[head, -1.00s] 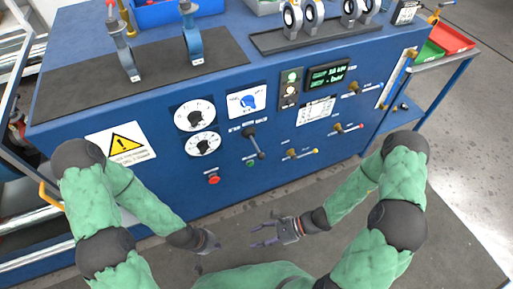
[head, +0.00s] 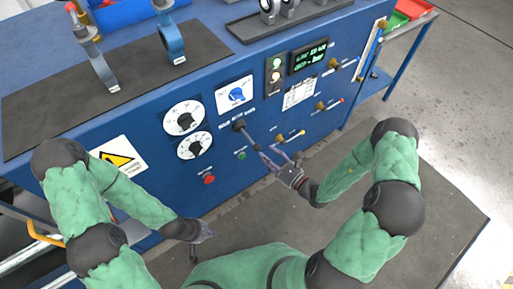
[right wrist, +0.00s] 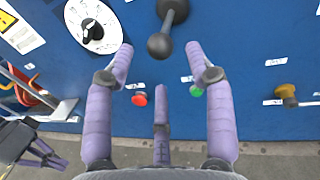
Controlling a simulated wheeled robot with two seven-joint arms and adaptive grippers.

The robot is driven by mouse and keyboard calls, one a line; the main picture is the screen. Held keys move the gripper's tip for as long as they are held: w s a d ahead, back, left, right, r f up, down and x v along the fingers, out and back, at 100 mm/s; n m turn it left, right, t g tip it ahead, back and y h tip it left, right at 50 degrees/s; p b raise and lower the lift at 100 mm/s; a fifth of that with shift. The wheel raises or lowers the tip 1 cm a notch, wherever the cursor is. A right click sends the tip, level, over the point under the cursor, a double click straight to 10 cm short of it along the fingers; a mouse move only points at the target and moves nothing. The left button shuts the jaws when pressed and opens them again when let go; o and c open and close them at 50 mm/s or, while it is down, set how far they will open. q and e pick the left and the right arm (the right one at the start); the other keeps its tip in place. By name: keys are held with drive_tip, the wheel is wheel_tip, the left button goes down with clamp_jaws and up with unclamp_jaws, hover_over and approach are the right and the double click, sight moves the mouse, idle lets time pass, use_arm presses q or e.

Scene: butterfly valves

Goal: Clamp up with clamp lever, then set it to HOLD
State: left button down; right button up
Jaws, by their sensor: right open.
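The black clamp lever (head: 240,126) is on the front of the blue panel, slanting down and right, and its lower end is close to my right gripper's fingertips. In the right wrist view the lever's ball end (right wrist: 159,46) is just beyond and between the fingertips. My right gripper (head: 270,156) is open and empty; its spread purple fingers also show in the right wrist view (right wrist: 160,58). The blue selector knob (head: 237,95) is on a white plate above the lever; its markings are too small to read. My left gripper (head: 203,236) hangs low at the left, its jaws unclear.
A red button (head: 209,179) and a green button (head: 241,155) are below. A green-lit display (head: 308,57) is above. Floor before the panel is clear.

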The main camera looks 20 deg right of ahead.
sight(257, 147)
drive_tip(key=shift+b+x, duration=0.6)
drive_tip(key=shift+x, duration=2.45)
clamp_jaws()
